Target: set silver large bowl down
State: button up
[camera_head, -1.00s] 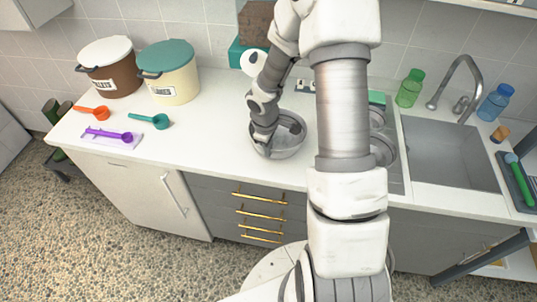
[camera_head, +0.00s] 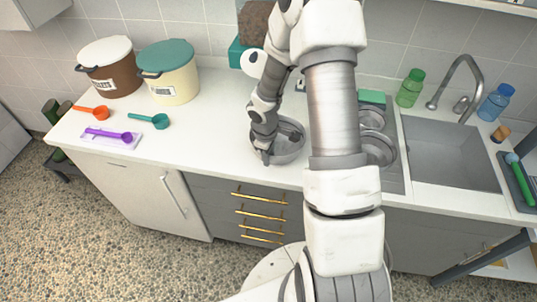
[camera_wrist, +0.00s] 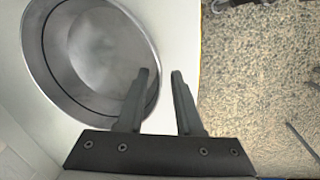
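The large silver bowl (camera_head: 292,150) rests upright on the white counter, left of the sink unit. In the wrist view the bowl (camera_wrist: 95,50) looks empty and fills the upper left. My gripper (camera_head: 265,158) is at the bowl's near left side, with my arm hiding part of the bowl. In the wrist view my gripper (camera_wrist: 160,75) has its fingers apart, one over the bowl's inside and one outside it. The rim passes between them with a gap showing, so the fingers do not appear clamped on it.
A brown bin (camera_head: 112,78), a cream bin (camera_head: 170,82) and orange (camera_head: 95,112), teal (camera_head: 155,121) and purple (camera_head: 112,135) scoops stand or lie at left. Metal bowls (camera_head: 377,149) and the sink (camera_head: 450,155) are at right. Counter left of the bowl is clear.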

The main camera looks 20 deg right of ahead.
notch_tip(320, 180, up, 12)
jog(key=s+a+p, duration=0.1)
jog(key=shift+s+a, duration=0.15)
dwell(0.6)
jog(key=shift+r, duration=0.1)
jog(key=s+a+r+m+t+b, duration=0.1)
jog(key=s+a+r+m+t, duration=0.1)
jog(key=s+r, duration=0.7)
jog(key=s+a+r+m+t+y, duration=0.1)
jog(key=s+a+r+m, duration=0.3)
jog(key=s+r, duration=0.6)
notch_tip(320, 180, up, 3)
jog(key=m+t, duration=0.1)
jog(key=m, duration=0.1)
jog(key=shift+s+a+m+b, duration=0.15)
jog(key=shift+a+m+b, duration=0.2)
jog(key=shift+a+m, duration=0.05)
jog(key=shift+d+f, duration=0.1)
jog(key=shift+d, duration=0.05)
